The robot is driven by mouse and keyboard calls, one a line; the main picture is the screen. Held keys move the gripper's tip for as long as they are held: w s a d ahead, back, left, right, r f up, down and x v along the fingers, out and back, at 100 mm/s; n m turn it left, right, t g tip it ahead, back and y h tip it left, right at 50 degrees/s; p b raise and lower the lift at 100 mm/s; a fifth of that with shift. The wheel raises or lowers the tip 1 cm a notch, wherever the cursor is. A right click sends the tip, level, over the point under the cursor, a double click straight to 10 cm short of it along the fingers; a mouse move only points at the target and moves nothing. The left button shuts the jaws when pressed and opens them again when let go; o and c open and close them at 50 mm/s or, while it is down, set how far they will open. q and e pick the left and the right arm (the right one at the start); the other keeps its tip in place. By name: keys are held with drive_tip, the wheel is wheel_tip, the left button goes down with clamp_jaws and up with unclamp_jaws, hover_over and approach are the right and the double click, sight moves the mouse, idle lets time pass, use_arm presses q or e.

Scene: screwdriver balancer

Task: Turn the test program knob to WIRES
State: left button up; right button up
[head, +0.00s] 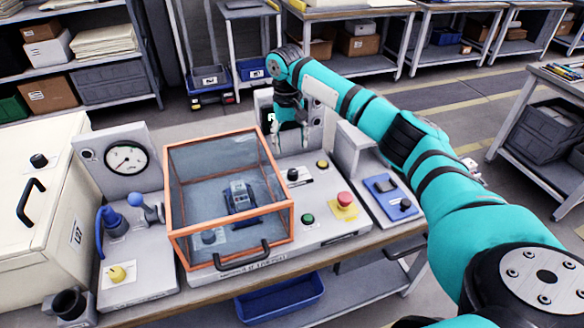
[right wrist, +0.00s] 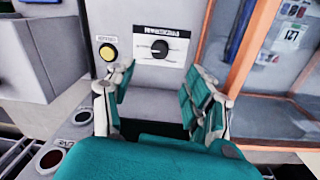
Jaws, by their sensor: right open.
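A black round knob (right wrist: 160,47) on a white label plate shows in the right wrist view, just beyond my fingers. Its lettering is too blurred to read, and its setting cannot be told. In the head view a black knob (head: 293,174) with a white plate stands on the grey console beside the orange-framed case, apparently the same one. My right gripper (head: 290,140) hangs fingers-down behind and above it, open and empty. The fingers (right wrist: 162,88) are spread apart in the wrist view, not touching the knob. My left gripper is not in view.
A yellow button (head: 322,164) sits close beside the knob; it also shows in the wrist view (right wrist: 108,52). The orange-framed clear case (head: 175,225) stands close left. A green button (head: 307,219) and a red mushroom button (head: 345,199) are nearer the front.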

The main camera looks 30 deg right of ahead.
sight(293, 172)
drive_tip(key=f, duration=0.9)
drive_tip(key=shift+d+f+p, duration=0.25)
drive_tip(key=shift+f+p, duration=0.1)
drive_tip(key=shift+f, duration=0.55)
drive_tip(key=shift+s, duration=0.1)
clamp_jaws()
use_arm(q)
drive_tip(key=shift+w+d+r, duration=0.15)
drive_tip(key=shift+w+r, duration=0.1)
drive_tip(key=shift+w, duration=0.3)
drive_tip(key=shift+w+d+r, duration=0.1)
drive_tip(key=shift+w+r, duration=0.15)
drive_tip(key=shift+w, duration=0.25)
